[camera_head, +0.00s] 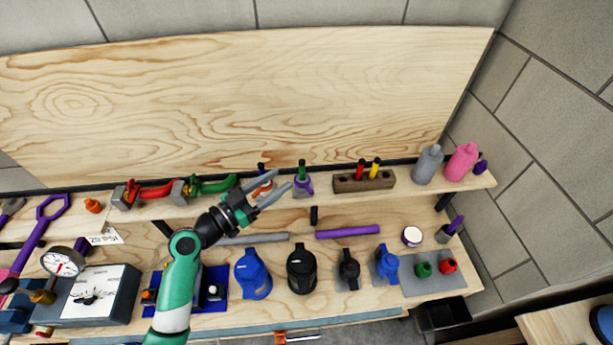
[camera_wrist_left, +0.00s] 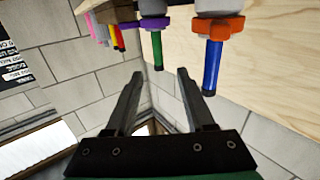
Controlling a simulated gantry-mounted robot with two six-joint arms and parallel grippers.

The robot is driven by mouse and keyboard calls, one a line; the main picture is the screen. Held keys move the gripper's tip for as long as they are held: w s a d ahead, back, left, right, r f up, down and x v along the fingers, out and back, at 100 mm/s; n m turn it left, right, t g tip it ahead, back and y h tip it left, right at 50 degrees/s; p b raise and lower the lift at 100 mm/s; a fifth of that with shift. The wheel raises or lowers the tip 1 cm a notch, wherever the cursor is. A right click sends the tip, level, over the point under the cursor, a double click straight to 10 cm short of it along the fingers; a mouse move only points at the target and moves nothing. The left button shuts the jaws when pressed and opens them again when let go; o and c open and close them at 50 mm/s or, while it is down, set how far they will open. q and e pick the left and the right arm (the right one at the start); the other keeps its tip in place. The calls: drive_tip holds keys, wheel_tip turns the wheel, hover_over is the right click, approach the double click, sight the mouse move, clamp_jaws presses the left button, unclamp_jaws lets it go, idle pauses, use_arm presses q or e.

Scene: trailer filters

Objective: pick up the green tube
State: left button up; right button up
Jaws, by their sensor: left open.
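The green tube (camera_head: 302,167) stands upright in a purple holder (camera_head: 303,187) on the upper shelf. In the left wrist view, which is upside down, the green tube (camera_wrist_left: 157,50) hangs from the purple ring (camera_wrist_left: 155,22) with its end between the fingertips in the picture. My left gripper (camera_head: 283,178) is open and empty, just left of the tube in the head view. It also shows open in the left wrist view (camera_wrist_left: 160,74). I cannot tell exactly how far the fingers are from the tube. My right gripper is not in view.
A blue tube (camera_wrist_left: 211,65) in an orange holder (camera_wrist_left: 218,27) stands beside the green one, close to the fingers. A wooden block (camera_head: 350,184) with red and yellow tubes stands right of it. Grey (camera_head: 428,165) and pink (camera_head: 462,161) bottles stand farther right. Clamps (camera_head: 155,190) lie left.

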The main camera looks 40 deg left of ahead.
sight(304, 161)
use_arm(q)
drive_tip(key=w, duration=0.6)
drive_tip(key=shift+w+d+r+p, duration=0.2)
drive_tip(key=shift+d+p, duration=0.1)
drive_tip(key=shift+p, duration=0.1)
drive_tip(key=shift+w+r, duration=0.1)
drive_tip(key=shift+w, duration=0.15)
drive_tip(key=w, duration=0.4)
drive_tip(key=shift+w+d+r+p, duration=0.2)
drive_tip(key=shift+w+d+p, duration=0.1)
drive_tip(key=shift+p, duration=0.1)
clamp_jaws()
